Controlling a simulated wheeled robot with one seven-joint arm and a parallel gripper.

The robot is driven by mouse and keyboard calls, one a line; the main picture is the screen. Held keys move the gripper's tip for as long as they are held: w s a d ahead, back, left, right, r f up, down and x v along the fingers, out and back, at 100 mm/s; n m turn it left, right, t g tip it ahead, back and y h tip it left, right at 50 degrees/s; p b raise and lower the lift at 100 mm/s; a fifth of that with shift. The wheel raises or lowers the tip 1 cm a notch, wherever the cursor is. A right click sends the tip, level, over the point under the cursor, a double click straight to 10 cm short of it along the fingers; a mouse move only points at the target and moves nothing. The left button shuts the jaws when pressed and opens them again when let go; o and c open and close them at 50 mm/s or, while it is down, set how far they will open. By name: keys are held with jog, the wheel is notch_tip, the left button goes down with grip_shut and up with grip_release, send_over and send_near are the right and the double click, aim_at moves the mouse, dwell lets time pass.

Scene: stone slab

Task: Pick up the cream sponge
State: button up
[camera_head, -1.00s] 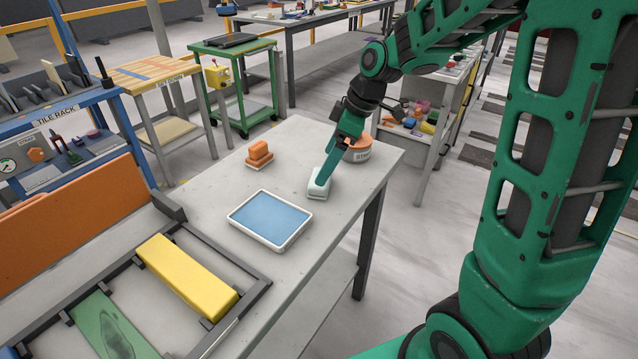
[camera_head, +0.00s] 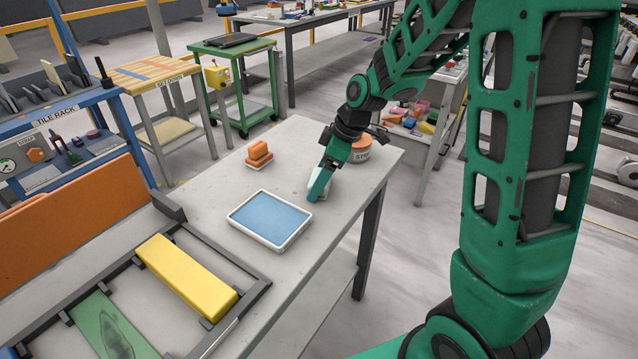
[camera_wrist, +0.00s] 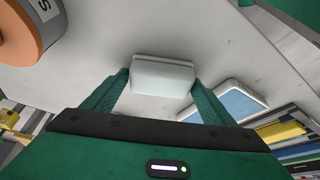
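The cream sponge, a pale, rounded block, (camera_wrist: 163,75) lies on the grey slab table, between the two green fingers of my gripper (camera_wrist: 160,77) in the wrist view. The fingertips are at its left and right sides, with little or no gap. I cannot tell whether they press on it. In the head view, my gripper (camera_head: 320,185) reaches down over the cream sponge (camera_head: 312,187), and a finger hides most of it.
A white-rimmed tray with a blue surface (camera_head: 270,219) lies just left of the sponge. A yellow block (camera_head: 187,275) lies in the near frame.

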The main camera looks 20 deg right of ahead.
jog(key=c, duration=0.7)
jog(key=shift+r, duration=0.4)
jog(key=r, duration=0.3)
jog(key=shift+a+r, duration=0.25)
jog(key=shift+r, duration=0.15)
jog(key=s+a+r, duration=0.2)
jog(key=a+r, duration=0.4)
jog(key=a, duration=0.5)
jog(key=shift+s+r, duration=0.2)
jog(key=shift+s, duration=0.1)
